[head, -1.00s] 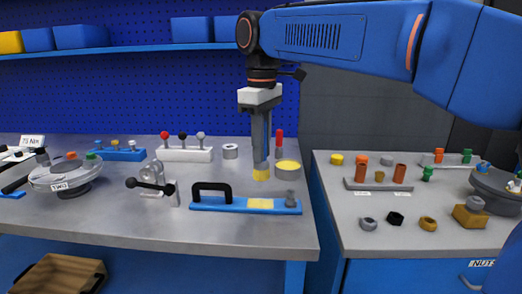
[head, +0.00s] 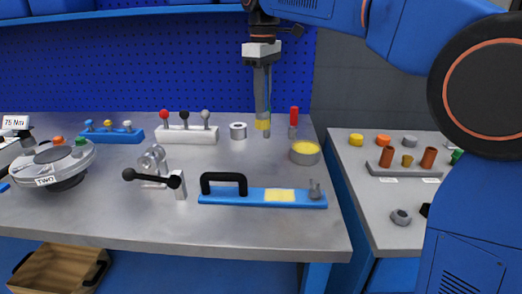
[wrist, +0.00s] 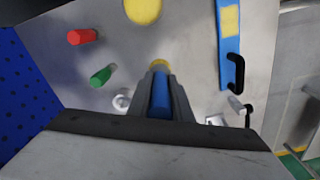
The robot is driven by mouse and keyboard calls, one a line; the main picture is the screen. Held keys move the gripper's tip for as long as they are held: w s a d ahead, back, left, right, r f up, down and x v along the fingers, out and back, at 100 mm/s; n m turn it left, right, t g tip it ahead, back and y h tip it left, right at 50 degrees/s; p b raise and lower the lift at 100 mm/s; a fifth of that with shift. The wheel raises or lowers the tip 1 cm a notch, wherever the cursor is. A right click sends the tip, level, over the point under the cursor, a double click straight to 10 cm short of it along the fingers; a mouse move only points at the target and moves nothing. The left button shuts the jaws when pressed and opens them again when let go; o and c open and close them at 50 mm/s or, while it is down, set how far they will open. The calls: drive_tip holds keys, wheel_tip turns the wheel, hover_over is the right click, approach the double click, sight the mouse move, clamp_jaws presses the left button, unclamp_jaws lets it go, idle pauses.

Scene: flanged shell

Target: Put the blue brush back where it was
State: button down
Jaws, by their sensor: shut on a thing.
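My gripper (head: 262,113) points down over the back of the left workbench, behind and left of the yellow-filled tin (head: 305,152). It is shut on the blue brush, whose blue handle (wrist: 160,95) shows between the jaws in the wrist view. The brush's yellow end (head: 262,124) points down below the fingertips. A red-handled tool (head: 294,112) stands upright to the right of the gripper. A green-handled tool (wrist: 101,76) shows in the wrist view; in the head view it is mostly hidden behind the gripper. I cannot tell whether the brush touches anything.
A grey ring (head: 238,131) stands just left of the gripper. A white block with several knobbed levers (head: 187,135) is farther left. A blue bar with a black handle (head: 275,198) lies in front. The blue pegboard (head: 205,75) rises behind. A gap separates the right bench (head: 365,205).

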sight(262, 116)
drive_tip(key=f, duration=0.5)
drive_tip(key=shift+w+f, duration=0.15)
drive_tip(key=shift+w, duration=0.1)
drive_tip(key=shift+f, duration=2.25)
drive_tip(key=shift+f, duration=0.15)
drive_tip(key=c, duration=1.6)
unclamp_jaws()
wheel_tip(262, 116, up, 12)
drive_tip(key=shift+r, duration=0.15)
drive_tip(key=shift+s, duration=0.1)
